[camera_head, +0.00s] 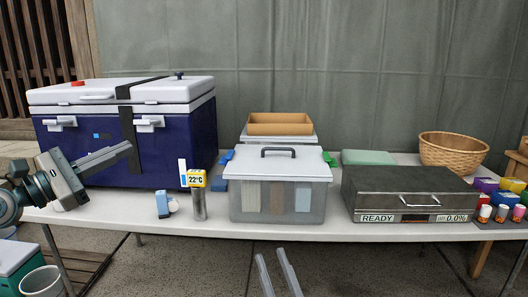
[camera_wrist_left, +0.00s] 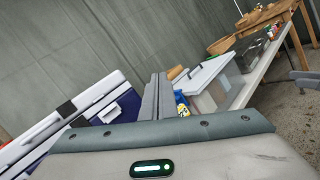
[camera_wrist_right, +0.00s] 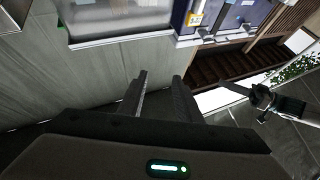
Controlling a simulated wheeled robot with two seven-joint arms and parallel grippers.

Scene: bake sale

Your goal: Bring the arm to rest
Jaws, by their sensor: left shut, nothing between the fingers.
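My left gripper (camera_head: 128,148) is at the left of the head view, in front of the blue cooler (camera_head: 165,148). Its fingers are together with nothing between them and point right and slightly up. In the left wrist view the closed fingers (camera_wrist_left: 158,80) show beside the cooler (camera_wrist_left: 122,108). My right gripper (camera_head: 269,254) is low in the middle of the head view, in front of the table edge. Its two fingers are apart and empty, as the right wrist view also shows (camera_wrist_right: 159,77).
The white table (camera_head: 300,232) holds a lidded clear box (camera_head: 280,170), a grey case (camera_head: 405,190) marked READY, a thermometer (camera_head: 198,200) and a wicker basket (camera_head: 452,152). A bin (camera_head: 42,282) stands at the lower left. The floor before the table's middle is clear.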

